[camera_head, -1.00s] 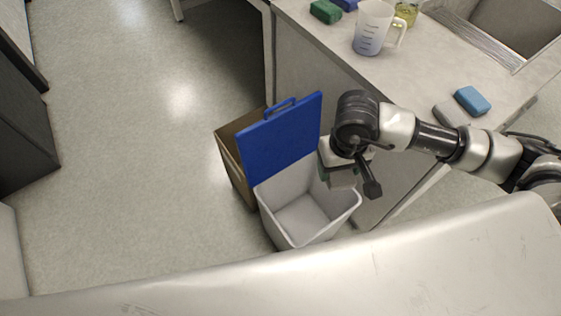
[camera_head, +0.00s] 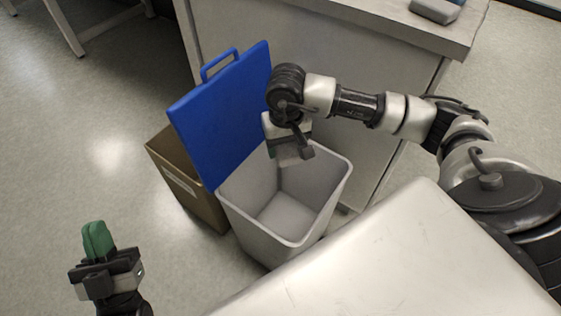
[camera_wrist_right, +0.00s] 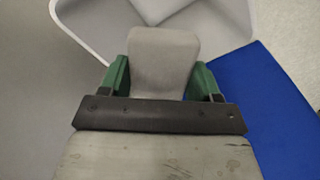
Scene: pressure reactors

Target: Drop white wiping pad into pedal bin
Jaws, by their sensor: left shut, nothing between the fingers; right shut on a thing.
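The pedal bin (camera_head: 260,237) is a light grey tub with its blue lid (camera_head: 222,115) standing open at its back left. My right gripper (camera_head: 290,156) is over the bin's opening, near its back rim. In the right wrist view, its green fingers are shut on the white wiping pad (camera_wrist_right: 163,62), a pale grey-white block. The bin's rim (camera_wrist_right: 82,42) and blue lid (camera_wrist_right: 280,115) show beyond the pad. In the head view the pad is hard to tell from the gripper. My left gripper (camera_head: 98,242) is shut and empty at the lower left, away from the bin.
A brown cardboard box (camera_head: 190,190) stands behind and left of the bin, beside the lid. A counter (camera_head: 310,45) rises behind the bin, with a grey block (camera_head: 436,10) on top. The floor at the left is clear.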

